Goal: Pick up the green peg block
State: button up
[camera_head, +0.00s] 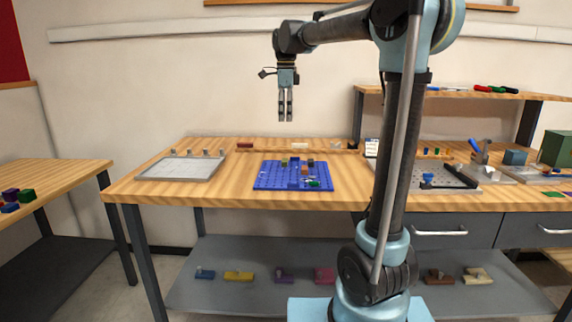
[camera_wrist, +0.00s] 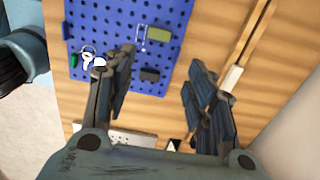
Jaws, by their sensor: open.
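The green peg block (camera_wrist: 158,33) is a small olive-green block on the blue pegboard (camera_wrist: 105,25) in the wrist view. In the head view it seems to be the small greenish block (camera_head: 284,162) at the board's back edge. My gripper (camera_head: 286,118) hangs pointing down, well above the blue pegboard (camera_head: 262,184). In the wrist view its fingers (camera_wrist: 162,58) are spread apart with nothing held between them. The green block shows just beyond the fingertips, apart from them.
A dark block (camera_wrist: 150,74) sits near the green one. Keys with a green tag (camera_wrist: 88,58) lie on the board. A rail holding a white eraser-like piece (camera_wrist: 231,78) runs along the back. A grey plate (camera_head: 185,168) stands left; a perforated tray (camera_head: 452,180) stands right.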

send_over(286, 160)
jog(key=f, duration=1)
jog(key=shift+w+d+f, duration=0.15)
jog(key=shift+w+f, duration=0.2)
jog(key=shift+s+f, duration=0.2)
jog(key=shift+f, duration=3)
jog(key=c, duration=0.6)
